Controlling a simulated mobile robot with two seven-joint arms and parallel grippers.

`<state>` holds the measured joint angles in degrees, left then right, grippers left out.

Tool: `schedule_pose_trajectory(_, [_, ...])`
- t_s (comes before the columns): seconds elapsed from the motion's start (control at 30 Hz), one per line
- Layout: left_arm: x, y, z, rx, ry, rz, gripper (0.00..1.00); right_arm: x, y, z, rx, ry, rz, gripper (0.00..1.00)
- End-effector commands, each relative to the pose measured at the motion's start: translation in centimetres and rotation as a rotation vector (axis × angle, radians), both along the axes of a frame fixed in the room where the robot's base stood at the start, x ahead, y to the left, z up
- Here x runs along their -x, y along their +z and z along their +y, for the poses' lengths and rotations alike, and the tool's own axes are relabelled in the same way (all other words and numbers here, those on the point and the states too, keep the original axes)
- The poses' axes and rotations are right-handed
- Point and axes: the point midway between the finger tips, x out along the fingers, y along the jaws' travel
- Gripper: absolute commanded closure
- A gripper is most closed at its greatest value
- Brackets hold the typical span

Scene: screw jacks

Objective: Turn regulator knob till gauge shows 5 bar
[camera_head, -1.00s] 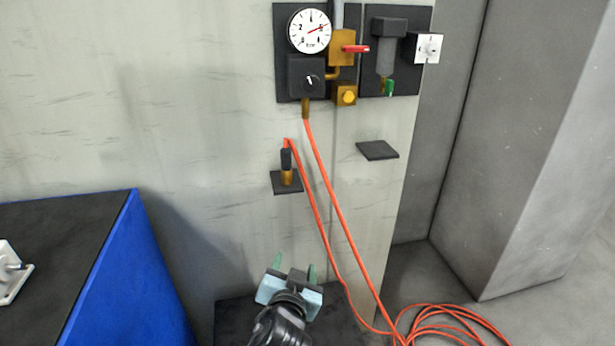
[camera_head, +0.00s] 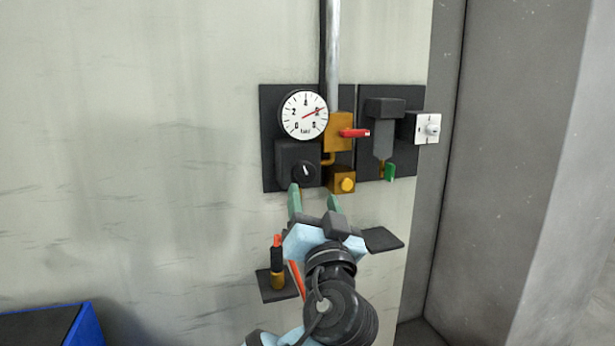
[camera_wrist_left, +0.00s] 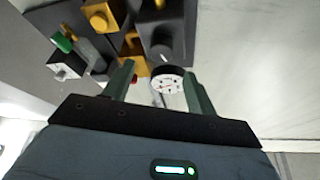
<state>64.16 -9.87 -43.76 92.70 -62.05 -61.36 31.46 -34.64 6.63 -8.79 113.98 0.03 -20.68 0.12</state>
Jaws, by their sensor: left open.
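The regulator (camera_head: 288,155) is a black block on the dark wall panel, with a round black knob (camera_head: 306,172) bearing a white mark on its front. The white pressure gauge (camera_head: 303,115) sits above it. Its red needle points up and right, around the 6 mark. My left gripper (camera_head: 314,198) is open and empty, just below and in front of the knob, apparently apart from it. In the left wrist view the open fingers (camera_wrist_left: 158,74) have the regulator and gauge (camera_wrist_left: 168,84) beyond them. My right gripper is not in view.
Right of the regulator are a brass valve with a red lever (camera_head: 355,133), a yellow button (camera_head: 347,185), and a filter with a green tap (camera_head: 390,172). A white switch (camera_head: 432,129) is farther right. Small shelves (camera_head: 382,240) jut out below; the left one holds a hose fitting (camera_head: 277,265).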

Motion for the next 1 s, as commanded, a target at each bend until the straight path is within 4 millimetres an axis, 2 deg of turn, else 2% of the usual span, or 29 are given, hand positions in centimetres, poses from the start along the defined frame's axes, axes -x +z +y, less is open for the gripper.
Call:
schedule_pose_trajectory(0.3, [-4.1, 2.1, 0.8, -0.003, 0.004, -0.005, 0.43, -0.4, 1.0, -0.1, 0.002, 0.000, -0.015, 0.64])
schedule_pose_trajectory(0.5, [-5.8, 2.5, 1.0, -0.002, 0.002, -0.002, 0.43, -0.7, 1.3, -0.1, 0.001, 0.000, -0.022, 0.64])
schedule_pose_trajectory(0.9, [-6.4, 2.6, 1.1, -0.001, 0.001, 0.000, 0.43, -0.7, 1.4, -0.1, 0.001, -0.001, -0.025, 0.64])
schedule_pose_trajectory(0.93, [-6.4, 2.6, 1.1, -0.001, 0.001, 0.000, 0.44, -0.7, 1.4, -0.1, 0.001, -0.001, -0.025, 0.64])
schedule_pose_trajectory(1.0, [-6.4, 2.5, 1.1, -0.001, 0.001, 0.000, 0.54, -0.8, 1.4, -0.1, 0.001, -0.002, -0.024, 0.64])
